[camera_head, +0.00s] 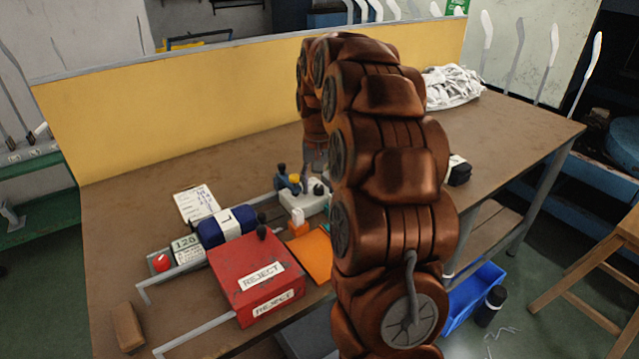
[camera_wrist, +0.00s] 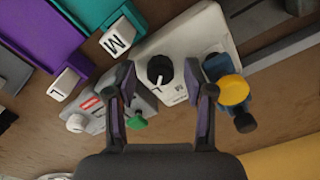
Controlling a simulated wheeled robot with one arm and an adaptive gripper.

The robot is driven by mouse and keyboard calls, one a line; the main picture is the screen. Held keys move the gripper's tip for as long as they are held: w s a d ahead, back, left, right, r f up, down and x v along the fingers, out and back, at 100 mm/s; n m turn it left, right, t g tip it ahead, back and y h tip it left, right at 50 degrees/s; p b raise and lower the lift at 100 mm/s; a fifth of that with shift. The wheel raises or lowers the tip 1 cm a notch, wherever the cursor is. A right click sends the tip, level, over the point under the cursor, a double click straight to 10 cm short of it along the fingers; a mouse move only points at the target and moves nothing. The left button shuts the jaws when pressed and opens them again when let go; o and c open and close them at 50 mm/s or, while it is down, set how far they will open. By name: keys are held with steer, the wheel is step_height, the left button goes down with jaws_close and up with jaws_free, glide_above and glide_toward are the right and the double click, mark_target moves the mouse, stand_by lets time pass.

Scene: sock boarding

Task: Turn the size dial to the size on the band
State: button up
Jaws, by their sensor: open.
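The size dial is a black round knob (camera_wrist: 160,68) with a white pointer line, on a pale panel (camera_wrist: 188,38). Its pointer runs downward in the wrist view, towards small marks I cannot read surely. My gripper (camera_wrist: 162,82) is open, its two fingers apart on either side of the dial, with nothing held. Whether they touch the knob I cannot tell. In the head view the dial's white box (camera_head: 316,207) is partly hidden by my arm. A navy sock bundle (camera_head: 211,234) lies to its left, with a white band (camera_head: 228,222) bearing one dark character, perhaps an L.
A red REJECT box (camera_head: 240,262) stands in front of the bundle. In the wrist view, tags L (camera_wrist: 63,85) and M (camera_wrist: 117,37), a green knob (camera_wrist: 137,122) and a yellow knob (camera_wrist: 233,90) sit near the dial. White socks (camera_head: 452,85) are piled at the back right.

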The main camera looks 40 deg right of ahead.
mark_target(319, 187)
steer(key=shift+r, duration=0.1)
steer(key=shift+r, duration=3.9)
